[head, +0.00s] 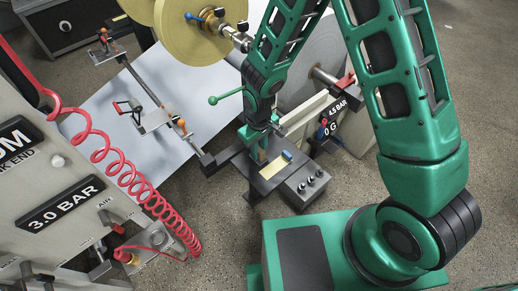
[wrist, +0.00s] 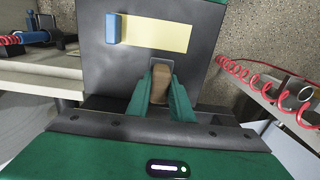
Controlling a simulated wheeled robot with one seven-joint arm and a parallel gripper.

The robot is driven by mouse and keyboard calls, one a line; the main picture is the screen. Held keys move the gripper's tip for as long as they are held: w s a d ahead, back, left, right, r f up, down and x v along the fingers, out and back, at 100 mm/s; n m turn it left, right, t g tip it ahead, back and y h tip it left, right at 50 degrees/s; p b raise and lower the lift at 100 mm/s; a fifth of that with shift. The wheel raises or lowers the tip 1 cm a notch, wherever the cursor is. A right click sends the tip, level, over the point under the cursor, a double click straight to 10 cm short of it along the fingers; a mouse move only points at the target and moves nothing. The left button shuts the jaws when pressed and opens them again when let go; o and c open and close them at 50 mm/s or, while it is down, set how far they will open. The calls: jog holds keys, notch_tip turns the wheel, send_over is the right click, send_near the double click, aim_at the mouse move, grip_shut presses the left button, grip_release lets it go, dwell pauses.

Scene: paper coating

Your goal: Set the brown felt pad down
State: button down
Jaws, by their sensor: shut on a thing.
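My gripper (wrist: 160,88) is shut on the brown felt pad (wrist: 160,84), which sits upright between its two green fingers. The pad is over a dark plate (wrist: 98,58), beside a thin grey outline around its far end. I cannot tell whether the pad touches the plate. In the head view, my gripper (head: 262,150) points down over the small dark table (head: 236,166), with a sliver of the pad showing between the fingers.
A cream strip (wrist: 155,34) with a blue block (wrist: 112,28) lies on the plate beyond the pad. A grey control box (head: 307,187) stands at the table's front. Coiled red hose (head: 110,160) hangs at left.

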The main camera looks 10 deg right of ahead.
jog(key=c, duration=1.6)
grip_release()
jog(key=shift+o, duration=0.2)
notch_tip(320, 180, up, 12)
jog(key=shift+r, duration=0.1)
jog(key=s+d+r+m, duration=0.1)
jog(key=d+r+m, duration=0.1)
jog(key=d+r, duration=0.45)
jog(key=s+d+r+m+h, duration=0.1)
jog(key=s+d+r+m, duration=0.15)
jog(key=d, duration=0.75)
jog(key=s+d+r+m, duration=0.1)
jog(key=d+r+m, duration=0.1)
jog(key=d+r, duration=0.45)
jog(key=s+d+r+m, duration=0.2)
jog(key=s+d, duration=0.3)
jog(key=s, duration=0.3)
jog(key=s+d+r+m+y, duration=0.1)
jog(key=s+d+m, duration=0.3)
jog(key=s, duration=0.5)
jog(key=d+r, duration=0.1)
jog(key=d, duration=0.1)
jog(key=shift+d+m, duration=0.3)
jog(key=shift+m, duration=0.05)
